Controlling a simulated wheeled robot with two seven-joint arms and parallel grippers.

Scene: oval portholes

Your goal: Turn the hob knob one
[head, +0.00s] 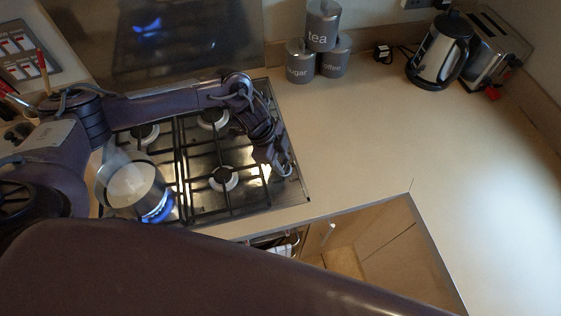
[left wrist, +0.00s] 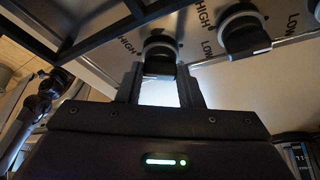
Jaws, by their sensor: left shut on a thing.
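The gas hob (head: 205,195) is set in the worktop in the head view. My left gripper (head: 284,168) reaches down at the hob's right edge, where the control knobs are. In the left wrist view, my left gripper (left wrist: 159,88) has its fingers on either side of a hob knob (left wrist: 158,60) and is shut on it. A second knob (left wrist: 243,32) sits to its right, clear of the fingers. HIGH and LOW markings show beside the knobs. In the head view the gripper hides the knob. I cannot read which number the held knob has. My right gripper is not in view.
Canisters (head: 320,28), a kettle (head: 440,50) and a toaster (head: 494,52) stand at the back. The right worktop is clear.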

